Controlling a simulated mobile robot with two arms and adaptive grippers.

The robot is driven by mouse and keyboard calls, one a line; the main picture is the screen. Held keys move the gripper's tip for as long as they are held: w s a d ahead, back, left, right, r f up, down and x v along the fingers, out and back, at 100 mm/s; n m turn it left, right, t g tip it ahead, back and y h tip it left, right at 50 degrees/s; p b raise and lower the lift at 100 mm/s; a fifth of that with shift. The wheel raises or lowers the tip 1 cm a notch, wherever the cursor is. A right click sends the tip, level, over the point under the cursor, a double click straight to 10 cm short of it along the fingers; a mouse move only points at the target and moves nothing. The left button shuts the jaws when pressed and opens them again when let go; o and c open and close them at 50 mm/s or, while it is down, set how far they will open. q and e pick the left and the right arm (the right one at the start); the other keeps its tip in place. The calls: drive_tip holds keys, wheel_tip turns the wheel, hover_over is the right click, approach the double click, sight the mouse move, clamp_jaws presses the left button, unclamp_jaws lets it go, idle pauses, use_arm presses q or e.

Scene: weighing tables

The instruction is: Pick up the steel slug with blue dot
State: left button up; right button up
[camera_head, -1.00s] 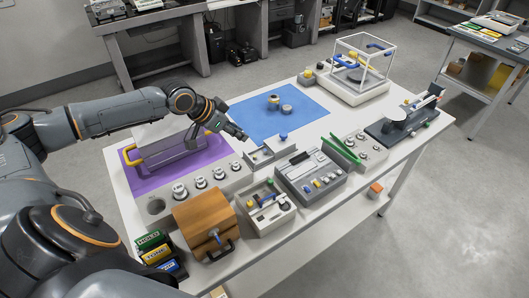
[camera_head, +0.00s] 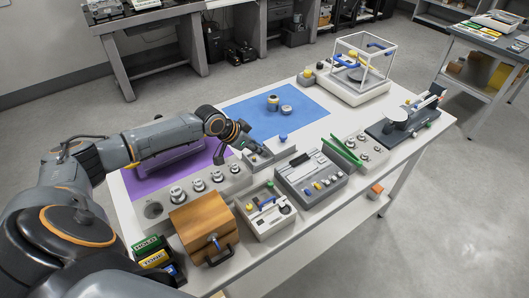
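My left gripper (camera_head: 256,149) is low over a small grey tray (camera_head: 264,162) at the middle of the table. It hides part of the tray, and its fingers are too small to tell open from shut. In the earlier frame small pieces show in this tray; I cannot make out a steel slug with a blue dot among them now. A blue-topped piece (camera_head: 283,137) stands just behind the tray. Two short metal-looking cylinders stand on the blue mat (camera_head: 240,110); I see no blue dot on them. My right gripper is not in view.
A purple mat (camera_head: 137,184) lies at left. A block with several knobbed weights (camera_head: 198,186), a wooden box (camera_head: 203,223), a grey tray with small pieces (camera_head: 312,185) and a white open tray (camera_head: 265,222) line the front. A glass-cased balance (camera_head: 360,92) stands at back right.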

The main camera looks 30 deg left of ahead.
use_arm(q)
drive_tip(key=x, duration=0.3)
drive_tip(key=shift+w+d+f, duration=0.1)
drive_tip(key=shift+w+f, duration=0.05)
drive_tip(key=shift+w, duration=0.05)
drive_tip(key=shift+s, duration=0.1)
clamp_jaws()
